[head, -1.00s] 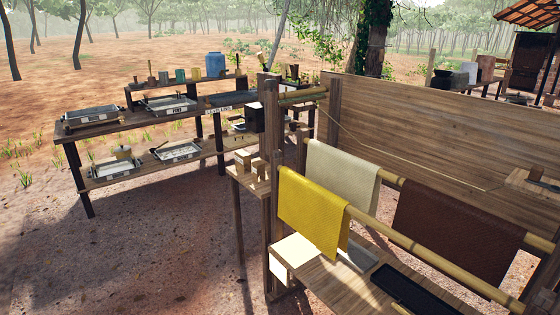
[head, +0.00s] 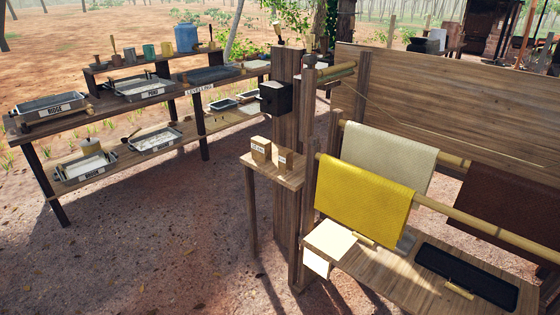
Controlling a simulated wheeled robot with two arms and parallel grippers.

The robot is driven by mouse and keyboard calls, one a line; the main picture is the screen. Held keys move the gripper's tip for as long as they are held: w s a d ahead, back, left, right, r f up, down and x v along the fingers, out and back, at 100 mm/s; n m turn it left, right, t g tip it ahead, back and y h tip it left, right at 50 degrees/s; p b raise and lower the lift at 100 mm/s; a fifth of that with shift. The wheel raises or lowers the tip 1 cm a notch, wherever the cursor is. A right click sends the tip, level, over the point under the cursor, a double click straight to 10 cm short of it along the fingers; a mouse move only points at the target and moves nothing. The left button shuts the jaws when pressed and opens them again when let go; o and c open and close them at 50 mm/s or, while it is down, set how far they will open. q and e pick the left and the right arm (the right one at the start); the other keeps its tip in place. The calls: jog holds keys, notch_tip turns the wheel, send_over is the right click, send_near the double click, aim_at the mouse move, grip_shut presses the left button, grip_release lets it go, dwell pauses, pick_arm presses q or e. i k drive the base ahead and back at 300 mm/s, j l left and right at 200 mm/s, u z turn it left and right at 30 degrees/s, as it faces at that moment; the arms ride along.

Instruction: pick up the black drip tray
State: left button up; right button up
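A black drip tray (head: 470,268) lies flat on the wooden bench (head: 385,265) at the lower right of the head view, below the hanging sheets. It is shallow, long and dark, with a small tan wooden piece (head: 460,290) at its near edge. Neither of my grippers shows in the head view.
A yellow sheet (head: 365,200), a cream sheet (head: 390,160) and a brown sheet (head: 510,205) hang from poles above the bench. A small stand (head: 275,175) holds little boxes. A shelf (head: 110,122) with labelled trays stands left. Open ground (head: 170,240) lies in front.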

aim_at(504, 295)
jog(key=z, duration=1.5)
